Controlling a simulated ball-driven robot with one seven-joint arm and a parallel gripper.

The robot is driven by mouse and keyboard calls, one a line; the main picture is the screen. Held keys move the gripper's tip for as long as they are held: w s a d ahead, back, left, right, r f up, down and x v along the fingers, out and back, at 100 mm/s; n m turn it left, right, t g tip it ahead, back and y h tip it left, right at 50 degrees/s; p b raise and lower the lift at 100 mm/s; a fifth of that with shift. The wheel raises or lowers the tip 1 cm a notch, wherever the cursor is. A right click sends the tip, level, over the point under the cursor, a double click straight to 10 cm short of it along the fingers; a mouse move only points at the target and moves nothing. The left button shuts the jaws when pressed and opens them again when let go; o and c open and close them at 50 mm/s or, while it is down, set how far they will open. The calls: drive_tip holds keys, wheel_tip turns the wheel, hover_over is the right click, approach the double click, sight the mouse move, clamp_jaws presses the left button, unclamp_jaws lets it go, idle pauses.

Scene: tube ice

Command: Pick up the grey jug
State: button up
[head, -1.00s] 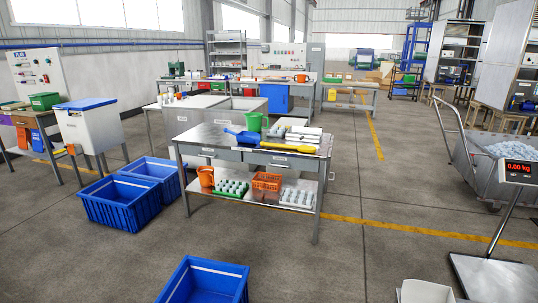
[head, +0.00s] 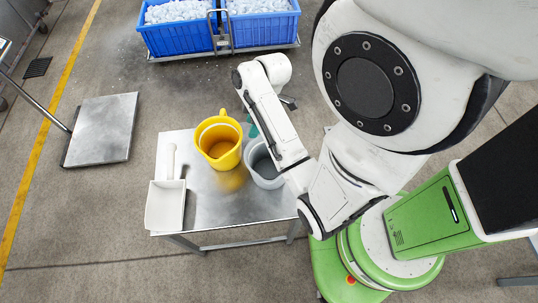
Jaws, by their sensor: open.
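The grey jug (head: 264,172) stands on the metal table (head: 255,205), close to its right side. My forearm crosses in front of it and hides its right part, and its handle cannot be made out. My gripper (head: 253,128) is open and mostly hidden behind my forearm, with a teal fingertip and a dark part showing. It is just beyond the jug's far rim in the picture; I cannot tell whether it touches the jug.
A yellow jug (head: 219,142) stands directly left of the grey jug. A white scoop (head: 166,200) lies at the table's left edge. A floor scale (head: 102,129) is to the left. Blue crates of ice (head: 180,40) stand on a trolley behind. The table's front is bare.

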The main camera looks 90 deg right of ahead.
drive_tip(key=s+d+t, duration=0.1)
drive_tip(key=s+d, duration=0.3)
drive_tip(key=s, duration=0.6)
drive_tip(key=shift+p+x, duration=0.4)
drive_tip(key=shift+x, duration=5.15)
drive_tip(key=shift+s+f, duration=0.1)
drive_tip(key=shift+s, duration=0.1)
clamp_jaws()
